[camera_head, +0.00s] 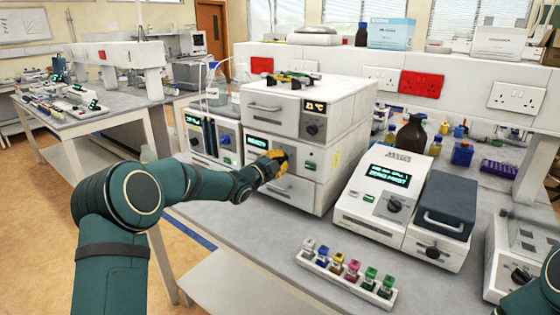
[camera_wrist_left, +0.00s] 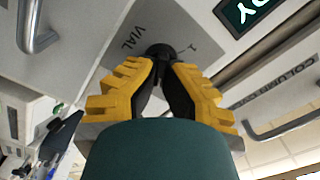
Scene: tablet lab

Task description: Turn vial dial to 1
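The vial dial (camera_wrist_left: 160,50) is a small black knob on a grey panel marked "VIAL" in the left wrist view. A small mark, too small to read surely, is printed beside it. The panel belongs to the middle unit (camera_head: 311,162) of a white instrument stack in the head view. My left gripper (camera_wrist_left: 164,68), with yellow fingers and black pads, is at the dial, its tips closed in on both sides of the knob. In the head view the left gripper (camera_head: 284,160) covers part of the dial. My right gripper is out of view; only a bit of that arm shows at lower right.
A lit screen (camera_head: 257,143) is left of the dial. A unit with a "21 °C" display (camera_head: 315,107) sits above. A white instrument (camera_head: 382,195) stands to the right. A rack of coloured vials (camera_head: 345,280) lies in front. Bare bench shows between the stack and the rack.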

